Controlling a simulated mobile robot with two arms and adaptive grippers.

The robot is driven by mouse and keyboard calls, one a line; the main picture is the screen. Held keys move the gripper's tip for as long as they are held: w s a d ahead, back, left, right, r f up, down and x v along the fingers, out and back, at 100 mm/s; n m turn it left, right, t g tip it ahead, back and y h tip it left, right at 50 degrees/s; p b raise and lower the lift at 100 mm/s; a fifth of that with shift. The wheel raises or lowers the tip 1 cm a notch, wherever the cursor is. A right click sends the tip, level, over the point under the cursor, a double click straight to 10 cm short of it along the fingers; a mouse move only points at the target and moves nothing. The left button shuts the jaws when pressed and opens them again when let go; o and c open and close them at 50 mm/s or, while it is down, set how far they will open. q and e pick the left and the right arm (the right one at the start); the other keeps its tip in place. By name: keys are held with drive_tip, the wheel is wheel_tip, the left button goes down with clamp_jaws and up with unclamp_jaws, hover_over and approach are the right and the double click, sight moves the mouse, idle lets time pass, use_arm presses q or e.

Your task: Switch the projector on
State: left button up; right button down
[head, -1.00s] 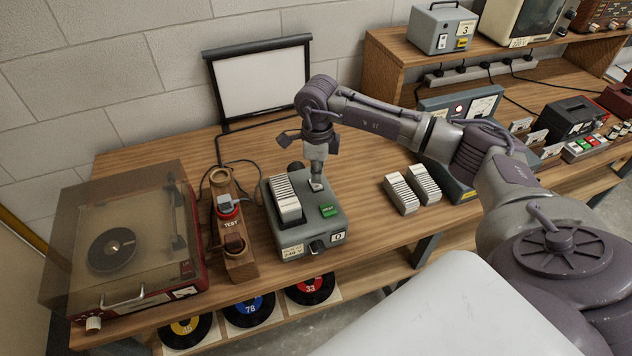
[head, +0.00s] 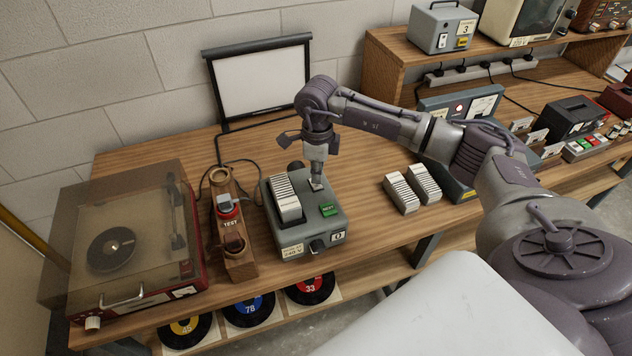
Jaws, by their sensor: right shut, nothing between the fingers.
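The projector (head: 300,236) is a grey-green box on the wooden bench, with a row of white slides (head: 285,197) in its top, a green NEXT button (head: 328,210) and a dark knob (head: 317,246) on its front beside a small 0 label. My right gripper (head: 317,185) points down at the projector's top right rear, behind the green button. Its fingers are shut and empty, with the tips at or just above a small plate there; I cannot tell if they touch. The gripper hides part of the projector's back. My left gripper is not in view.
A wooden TEST block (head: 233,250) stands close left of the projector, and a record player (head: 120,235) further left. A small white screen (head: 262,85) stands behind. Two slide trays (head: 402,195) lie to the right. The bench between them and the projector is clear.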

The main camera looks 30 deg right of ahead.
sight(317, 185)
drive_tip(key=shift+s+f+b, duration=0.1)
drive_tip(key=shift+f+b, duration=0.8)
drive_tip(key=shift+f, duration=0.2)
idle(0.3)
drive_tip(key=shift+r, duration=0.1)
drive_tip(key=shift+r+p, duration=0.65)
drive_tip(key=shift+r, duration=0.2)
drive_tip(key=shift+r+p, duration=1.4)
drive_tip(key=shift+r, duration=1.2)
